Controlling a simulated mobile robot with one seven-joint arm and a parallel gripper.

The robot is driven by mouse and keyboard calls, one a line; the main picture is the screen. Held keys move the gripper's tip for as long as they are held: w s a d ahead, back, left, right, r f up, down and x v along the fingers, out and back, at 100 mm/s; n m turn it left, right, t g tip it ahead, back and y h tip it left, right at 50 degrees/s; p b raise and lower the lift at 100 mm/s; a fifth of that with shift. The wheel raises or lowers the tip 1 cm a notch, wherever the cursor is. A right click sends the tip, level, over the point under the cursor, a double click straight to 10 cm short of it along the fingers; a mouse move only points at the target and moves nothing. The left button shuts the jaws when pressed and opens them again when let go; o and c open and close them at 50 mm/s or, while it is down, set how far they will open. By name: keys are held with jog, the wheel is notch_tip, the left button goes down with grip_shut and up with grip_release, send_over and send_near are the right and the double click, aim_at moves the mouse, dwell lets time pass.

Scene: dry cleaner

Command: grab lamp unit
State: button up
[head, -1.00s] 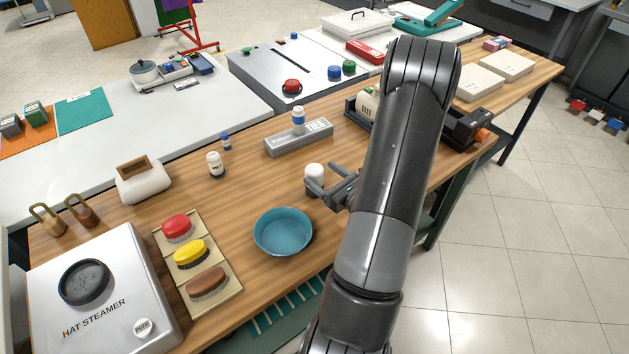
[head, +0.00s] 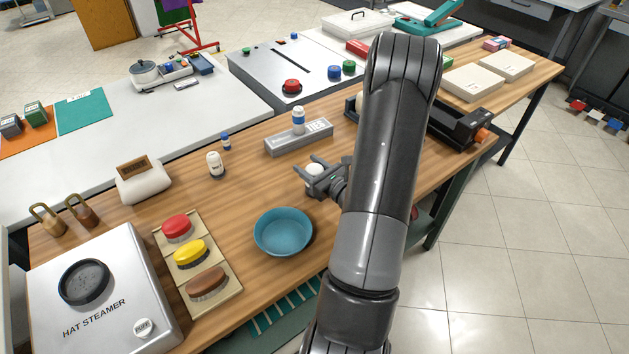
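A small white rounded object (head: 314,173) stands on the wooden bench behind the blue bowl; it may be the lamp unit, but no label shows. My gripper (head: 305,182) is at this object, pointing left. Its two fingers are spread, one on the far side and one on the near side, and partly cover the object. I cannot tell whether either finger touches it. My arm hides part of the bench to the right.
A blue bowl (head: 283,232) sits in front of my gripper. A grey ties box (head: 299,138) with a white bottle (head: 298,121) is behind it. A brush board (head: 217,290) and hat steamer (head: 95,305) are at left. A black device (head: 457,127) is at right.

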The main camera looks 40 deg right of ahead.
jog(key=c, duration=0.5)
